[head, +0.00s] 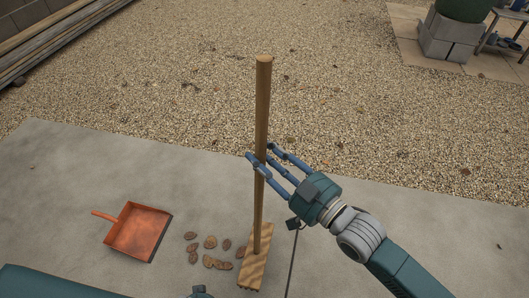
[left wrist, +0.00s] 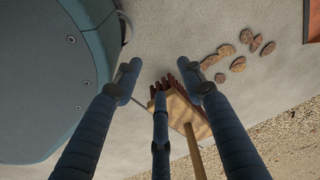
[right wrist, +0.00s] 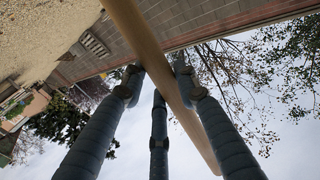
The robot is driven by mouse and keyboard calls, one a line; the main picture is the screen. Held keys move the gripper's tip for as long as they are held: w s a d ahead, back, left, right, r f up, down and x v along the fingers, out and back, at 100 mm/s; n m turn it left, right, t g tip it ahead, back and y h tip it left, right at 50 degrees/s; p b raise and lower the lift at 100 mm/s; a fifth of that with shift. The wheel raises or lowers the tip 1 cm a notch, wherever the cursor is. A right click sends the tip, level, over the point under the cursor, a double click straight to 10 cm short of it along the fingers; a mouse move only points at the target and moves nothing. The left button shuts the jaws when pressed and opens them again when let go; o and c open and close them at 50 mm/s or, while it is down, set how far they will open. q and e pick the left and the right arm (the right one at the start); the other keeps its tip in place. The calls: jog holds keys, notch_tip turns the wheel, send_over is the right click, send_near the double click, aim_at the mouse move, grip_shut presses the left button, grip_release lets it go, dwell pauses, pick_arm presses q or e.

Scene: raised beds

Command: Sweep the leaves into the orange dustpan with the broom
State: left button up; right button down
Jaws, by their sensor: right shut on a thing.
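The broom's wooden handle (head: 262,110) stands nearly upright, its block head (head: 256,262) low at the slab; I cannot tell whether the bristles touch it. My right gripper (head: 260,160) is shut on the handle around mid-height; the handle also crosses between its fingers in the right wrist view (right wrist: 150,50). Several brown leaves (head: 210,242) lie loose between the broom head and the orange dustpan (head: 138,232), whose dark edge faces them. My left gripper (left wrist: 162,85) is open and empty, its fingers spread; the broom head (left wrist: 188,112) shows beyond them in the left wrist view.
The concrete slab (head: 60,190) is clear around the dustpan and leaves. Gravel (head: 360,110) lies beyond it. Stacked timbers (head: 50,40) edge the far left, and a grey block planter (head: 450,38) stands on paving at the far right.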

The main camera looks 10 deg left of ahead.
notch_tip(320, 180, down, 3)
jog(key=shift+f+b, duration=0.1)
jog(key=shift+b, duration=0.85)
pick_arm(q)
jog(key=w+r, duration=0.4)
jog(key=r, duration=0.2)
jog(key=shift+d+r+t, duration=0.2)
jog(key=shift+r+t, duration=0.1)
jog(key=shift+r, duration=0.1)
pick_arm(e)
jog(key=shift+s+f, duration=0.1)
jog(key=shift+f, duration=0.05)
pick_arm(q)
jog(key=shift+f, duration=0.1)
jog(key=shift+s+f, duration=0.25)
jog(key=shift+f, duration=0.5)
jog(key=shift+s+a+f+p, duration=0.1)
jog(key=shift+s+f+p, duration=0.3)
jog(key=shift+f, duration=0.4)
jog(key=shift+s+a+f+p, duration=0.1)
jog(key=shift+s+f+p, duration=0.3)
jog(key=shift+f, duration=0.35)
pick_arm(e)
jog(key=w+a, duration=0.1)
jog(key=a, duration=1)
